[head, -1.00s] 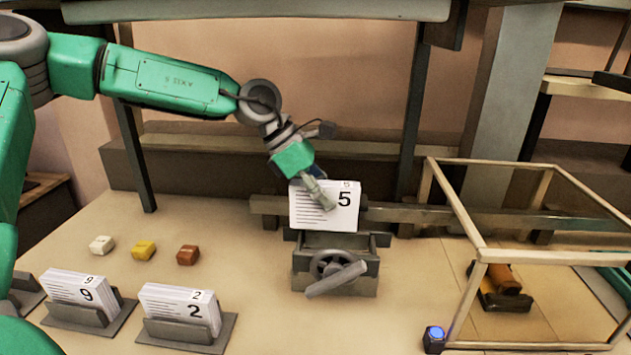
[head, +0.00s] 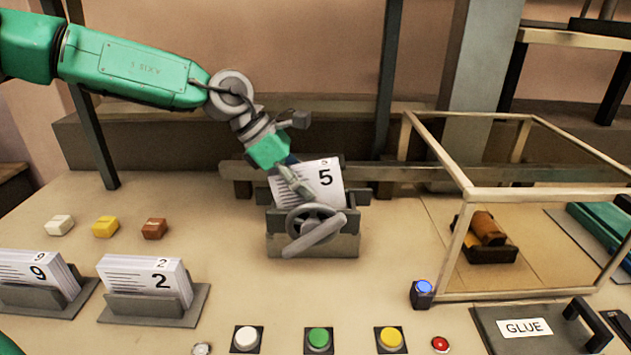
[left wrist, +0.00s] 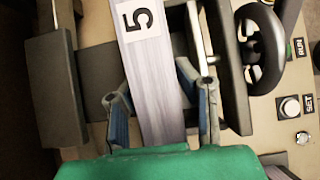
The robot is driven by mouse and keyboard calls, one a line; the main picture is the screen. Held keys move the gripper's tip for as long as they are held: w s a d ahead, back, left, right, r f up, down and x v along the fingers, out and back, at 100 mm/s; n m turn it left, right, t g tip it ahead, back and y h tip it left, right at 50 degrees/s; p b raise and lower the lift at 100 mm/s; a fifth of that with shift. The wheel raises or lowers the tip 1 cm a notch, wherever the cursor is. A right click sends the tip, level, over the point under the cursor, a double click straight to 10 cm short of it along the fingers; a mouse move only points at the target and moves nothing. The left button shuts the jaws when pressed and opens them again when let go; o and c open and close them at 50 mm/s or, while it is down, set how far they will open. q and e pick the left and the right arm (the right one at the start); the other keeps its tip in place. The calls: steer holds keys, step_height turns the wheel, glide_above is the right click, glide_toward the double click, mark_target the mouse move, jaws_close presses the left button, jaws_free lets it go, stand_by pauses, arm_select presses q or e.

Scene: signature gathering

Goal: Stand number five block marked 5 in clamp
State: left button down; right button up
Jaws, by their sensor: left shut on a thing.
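The white block marked 5 (head: 322,182) is a stack of pages with a 5 on its face and top edge. In the head view it stands slightly tilted, its lower part down inside the grey clamp (head: 345,243), behind the handwheel. My left gripper (head: 297,186) is shut on the block from above. In the left wrist view the block (left wrist: 150,75) lies between the two fingers (left wrist: 160,97), with the clamp's dark jaws (left wrist: 232,70) beside it. The block's bottom is hidden. My right gripper is not in view.
Blocks marked 9 (head: 38,272) and 2 (head: 145,278) stand in holders at left. White, yellow and brown pieces (head: 106,227) lie behind them. Push buttons (head: 319,339) line the front. A wood-framed case (head: 540,192) and a GLUE pad (head: 523,328) are at right.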

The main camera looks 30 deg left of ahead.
arm_select(q)
steer(key=shift+s+d+r, duration=0.1)
steer(key=shift+d+r, duration=0.15)
steer(key=shift+d, duration=0.45)
steer(key=shift+s+d+r, duration=0.1)
steer(key=shift+d+r, duration=0.1)
steer(key=shift+d, duration=0.5)
steer(key=shift+w+a+f, duration=0.35)
steer(key=shift+a+f, duration=0.05)
steer(key=shift+f, duration=0.15)
steer(key=shift+s, duration=0.1)
steer(key=shift+s+d+f, duration=0.1)
steer(key=shift+d, duration=0.05)
